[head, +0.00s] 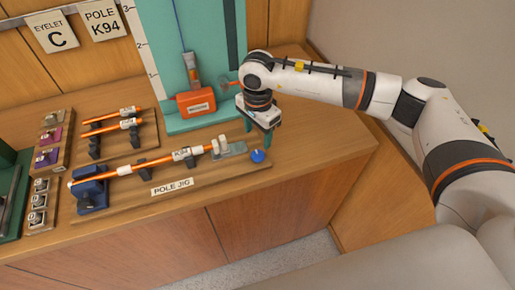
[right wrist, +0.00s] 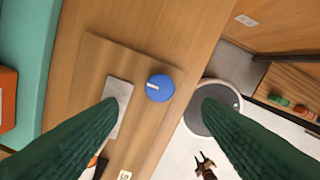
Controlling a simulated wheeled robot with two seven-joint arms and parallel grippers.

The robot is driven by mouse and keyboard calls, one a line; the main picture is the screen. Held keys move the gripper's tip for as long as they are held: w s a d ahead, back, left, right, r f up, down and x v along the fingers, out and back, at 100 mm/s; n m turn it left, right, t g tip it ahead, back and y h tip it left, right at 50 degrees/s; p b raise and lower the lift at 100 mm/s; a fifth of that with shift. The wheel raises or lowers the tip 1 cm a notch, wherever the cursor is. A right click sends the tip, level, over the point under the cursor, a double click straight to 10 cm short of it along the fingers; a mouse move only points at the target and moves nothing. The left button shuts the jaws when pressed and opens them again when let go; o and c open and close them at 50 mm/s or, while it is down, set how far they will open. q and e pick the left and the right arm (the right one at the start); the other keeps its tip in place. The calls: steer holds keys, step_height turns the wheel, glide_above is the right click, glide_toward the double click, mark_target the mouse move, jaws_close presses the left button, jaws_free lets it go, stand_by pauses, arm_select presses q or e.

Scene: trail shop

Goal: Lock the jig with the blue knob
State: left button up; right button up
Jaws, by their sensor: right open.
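The blue knob (head: 257,156) sits at the right end of the pole jig board (head: 225,178). In the right wrist view the knob (right wrist: 160,88) has a pale line mark and lies between and beyond my fingers, apart from them. An orange pole (head: 150,167) with white sleeves lies along the jig, from a dark blue clamp (head: 92,194) to a pale end piece near a grey plate (head: 230,149). My right gripper (head: 262,137) is open and empty, pointing down above the board's right end; its green fingers frame the right wrist view (right wrist: 158,120). My left gripper is out of view.
A teal measuring board (head: 182,119) with an orange block (head: 196,104) stands behind the jig. A rack with orange poles (head: 113,125) and trays of small parts (head: 45,190) are at left. The counter's front edge runs close to the knob.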

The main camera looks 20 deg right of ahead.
mark_target(258, 154)
step_height(258, 154, down, 8)
steer(key=shift+f+p, duration=0.25)
steer(key=shift+p, duration=0.7)
steer(key=c, duration=1)
steer(key=shift+f+m+b, duration=0.2)
steer(key=shift+m+b, duration=1.2)
steer(key=shift+b, duration=0.1)
steer(key=m+b, duration=0.4)
steer(key=m, duration=0.1)
steer(key=shift+m+b, duration=0.3)
steer(key=m+b, duration=0.3)
steer(key=m, duration=0.2)
steer(key=shift+r+b, duration=0.1)
steer(key=shift+b, duration=0.3)
steer(key=shift+r+m+b, duration=0.2)
steer(key=shift+m+b, duration=0.95)
steer(key=shift+m, duration=1.05)
steer(key=o, duration=1)
